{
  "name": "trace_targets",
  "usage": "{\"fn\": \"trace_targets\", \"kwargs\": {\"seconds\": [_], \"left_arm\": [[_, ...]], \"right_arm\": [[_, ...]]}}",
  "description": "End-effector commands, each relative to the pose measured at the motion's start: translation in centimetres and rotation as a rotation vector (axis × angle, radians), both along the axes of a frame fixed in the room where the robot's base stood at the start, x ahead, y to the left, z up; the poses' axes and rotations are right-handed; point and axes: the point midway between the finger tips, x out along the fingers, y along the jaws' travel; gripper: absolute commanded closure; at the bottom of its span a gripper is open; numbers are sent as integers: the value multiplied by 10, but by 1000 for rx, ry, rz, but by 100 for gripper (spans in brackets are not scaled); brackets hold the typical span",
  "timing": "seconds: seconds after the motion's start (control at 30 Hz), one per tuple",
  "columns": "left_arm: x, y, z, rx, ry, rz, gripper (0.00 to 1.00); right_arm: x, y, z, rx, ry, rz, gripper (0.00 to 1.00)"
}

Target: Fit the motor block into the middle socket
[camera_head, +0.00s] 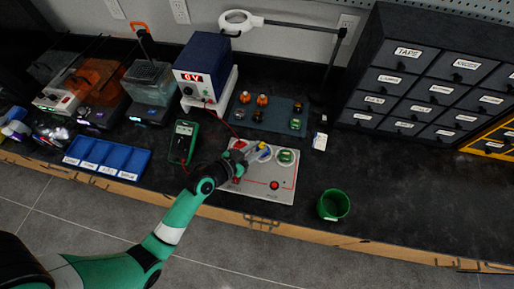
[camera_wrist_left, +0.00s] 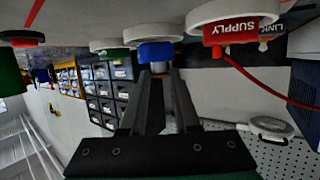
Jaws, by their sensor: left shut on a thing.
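The pale board (camera_head: 265,190) lies on the dark bench with three round sockets in a row. My left gripper (camera_wrist_left: 158,75) is shut on the blue motor block (camera_wrist_left: 157,51), its fingertips at the block's outer end. In the wrist view the blue block is at the middle white socket (camera_wrist_left: 150,33), lined up with it; whether it is fully seated I cannot tell. A red block marked SUPPLY (camera_wrist_left: 235,32) sits at one neighbouring socket. A green block (camera_head: 286,156) sits in the right socket in the head view. My left gripper (camera_head: 255,150) partly hides the middle socket there.
A green cup (camera_head: 333,204) stands right of the board. A green multimeter (camera_head: 183,142) and a blue tray (camera_head: 107,158) lie to its left. Behind are a power supply (camera_head: 205,65) and a dark mat (camera_head: 268,122) with small parts. The bench front at right is clear.

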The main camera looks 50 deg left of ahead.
Motion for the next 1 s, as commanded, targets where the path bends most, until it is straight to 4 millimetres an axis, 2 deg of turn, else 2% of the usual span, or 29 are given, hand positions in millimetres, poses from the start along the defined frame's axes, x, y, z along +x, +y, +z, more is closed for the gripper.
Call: {"fn": "trace_targets", "kwargs": {"seconds": [0.53,0.57,0.63,1.0], "left_arm": [[0,0,-12,0,-1,0,100],[0,0,-12,0,-1,0,68],[0,0,-11,0,-1,0,58],[-5,0,-9,0,1,1,58]], "right_arm": [[0,0,-12,0,0,0,50],[0,0,-11,0,0,0,50],[0,0,-11,0,0,0,50],[0,0,-8,0,0,0,50]]}}
